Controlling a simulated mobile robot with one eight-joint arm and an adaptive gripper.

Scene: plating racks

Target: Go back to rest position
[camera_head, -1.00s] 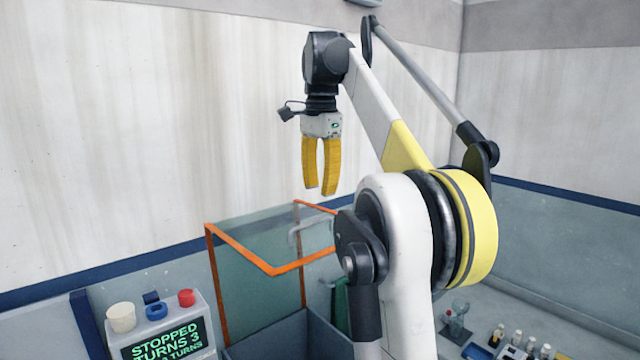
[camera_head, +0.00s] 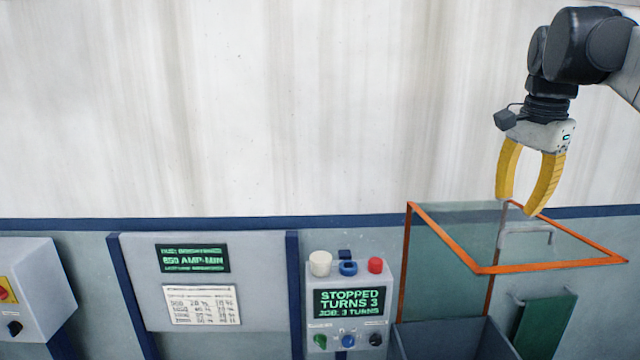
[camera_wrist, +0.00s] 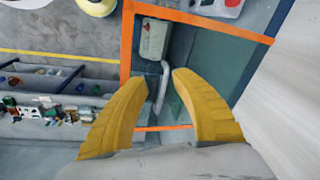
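My gripper (camera_head: 520,205) has two yellow fingers and hangs pointing down at the upper right of the head view. Its fingertips are apart with nothing between them. It is in the air above an orange-edged clear enclosure (camera_head: 447,238). In the wrist view, the open fingers (camera_wrist: 168,85) frame a grey bent handle or pipe (camera_wrist: 163,88) inside the orange frame below, and they look apart from it.
A control box (camera_head: 378,318) reads STOPPED, TURNS 3, with white, blue and red knobs on top. A panel (camera_head: 142,255) with an 850 AMP-MIN display stands to its left. A green board (camera_head: 545,325) stands at the right. The wrist view shows a rack with several small parts (camera_wrist: 45,108).

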